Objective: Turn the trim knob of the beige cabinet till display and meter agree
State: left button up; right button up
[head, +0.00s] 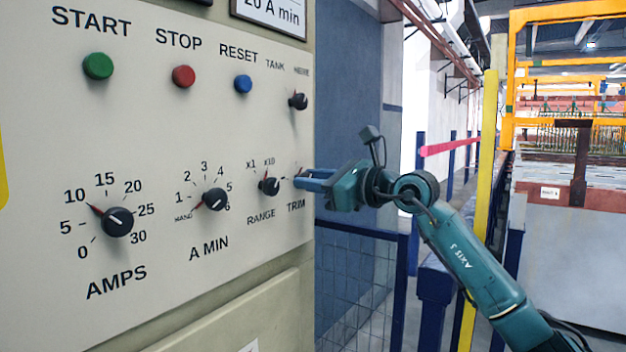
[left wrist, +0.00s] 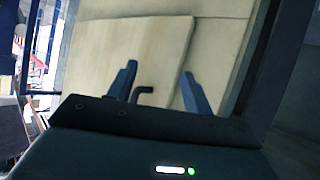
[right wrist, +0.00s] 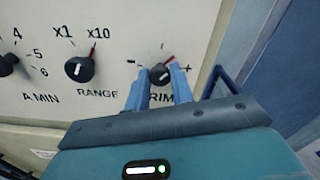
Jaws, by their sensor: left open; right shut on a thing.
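The beige cabinet's panel (head: 140,245) fills the left of the head view. My right gripper (head: 303,181) is at its right edge, over the TRIM label. In the right wrist view its blue fingers are shut on the trim knob (right wrist: 159,75), one on each side. This knob is black, between a minus and a plus mark; its red pointer leans to the upper right. In the head view the fingers hide most of it. No meter is in view. My left gripper (left wrist: 157,85) is open and empty.
The range knob (head: 269,186) sits just left of the trim knob, with the tank knob (head: 298,100) above. The A MIN knob (head: 214,199) and AMPS knob (head: 118,221) are further left. A blue mesh fence (head: 355,275) stands right of the cabinet, below my right arm.

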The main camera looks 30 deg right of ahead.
pick_arm(q)
jog(key=shift+r+p, duration=0.2)
jog(key=shift+p, duration=0.15)
pick_arm(e)
jog(key=shift+m, duration=3.9)
jog(key=o, duration=1)
pick_arm(q)
notch_tip(320, 180, down, 3)
jog(key=n+b, duration=0.1)
jog(key=b, duration=0.6)
jog(key=shift+t, duration=0.4)
pick_arm(e)
jog(key=v, duration=1.3)
jog(key=shift+s, duration=0.1)
